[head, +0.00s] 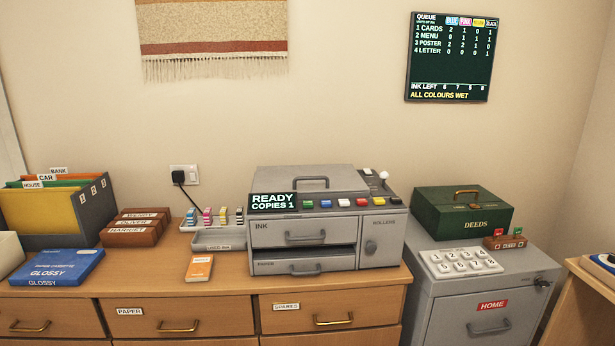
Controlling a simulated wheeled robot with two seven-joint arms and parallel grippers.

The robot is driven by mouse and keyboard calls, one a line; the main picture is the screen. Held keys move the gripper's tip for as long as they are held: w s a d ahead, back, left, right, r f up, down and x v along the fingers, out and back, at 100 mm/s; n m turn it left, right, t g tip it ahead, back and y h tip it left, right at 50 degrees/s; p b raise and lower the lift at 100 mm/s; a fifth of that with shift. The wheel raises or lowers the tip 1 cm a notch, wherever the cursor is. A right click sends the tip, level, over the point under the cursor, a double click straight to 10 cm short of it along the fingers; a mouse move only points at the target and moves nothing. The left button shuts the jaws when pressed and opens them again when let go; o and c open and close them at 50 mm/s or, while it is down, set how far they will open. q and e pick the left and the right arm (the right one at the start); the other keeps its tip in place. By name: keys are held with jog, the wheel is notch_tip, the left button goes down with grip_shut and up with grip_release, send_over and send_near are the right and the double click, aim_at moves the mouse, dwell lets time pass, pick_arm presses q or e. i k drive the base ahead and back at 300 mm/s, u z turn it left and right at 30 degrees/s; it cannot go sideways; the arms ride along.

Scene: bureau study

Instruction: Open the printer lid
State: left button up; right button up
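The grey printer (317,220) stands on the wooden bureau, right of the middle in the head view. A row of coloured buttons (334,203) runs along the front edge below the lid. A drawer marked INK and a tray marked PAPER are on the printer's front. Neither of my grippers shows in the head view.
Left of the printer are a tray of small ink cartridges (212,236), an orange box (199,268), brown boxes (138,227), a blue glossy box (57,267) and a file holder (84,222). At right, a green deeds box (462,213) and keypad (460,262) sit on a grey cabinet (466,305).

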aim_at(308, 174)
jog(key=z, duration=1.55)
jog(key=i, duration=1.6)
jog(key=u, duration=1.3)
